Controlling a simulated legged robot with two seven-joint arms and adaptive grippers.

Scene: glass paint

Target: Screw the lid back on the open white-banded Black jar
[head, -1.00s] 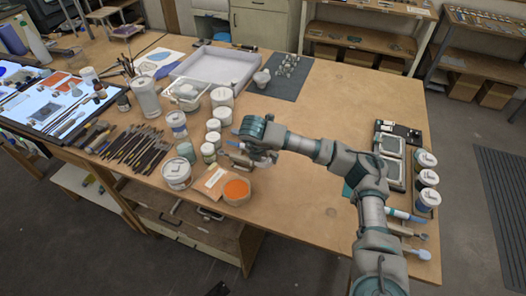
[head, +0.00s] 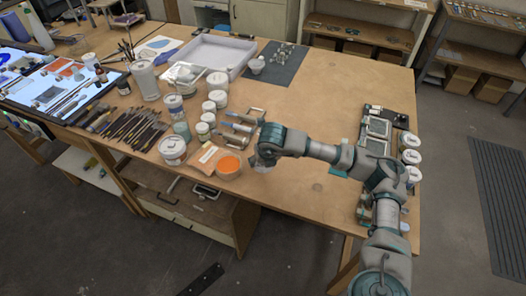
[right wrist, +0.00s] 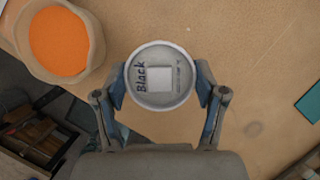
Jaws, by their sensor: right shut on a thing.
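My right gripper (head: 262,160) is over the front part of the table, just right of the orange bowl. In the right wrist view its fingers (right wrist: 161,88) are shut on the round pale top marked "Black" (right wrist: 160,97). This top has a raised rim and a light square in its middle. I cannot tell whether it is a loose lid or has the jar under it. Only a small pale part of the held thing (head: 262,168) shows in the head view. I cannot pick out an open Black jar for sure. My left gripper is not in view.
The orange bowl (head: 229,165) sits close to my right gripper. White jars (head: 217,98) stand in a group behind it, with brushes (head: 135,128) further left. More jars (head: 411,157) stand at the right edge. The middle of the table is clear.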

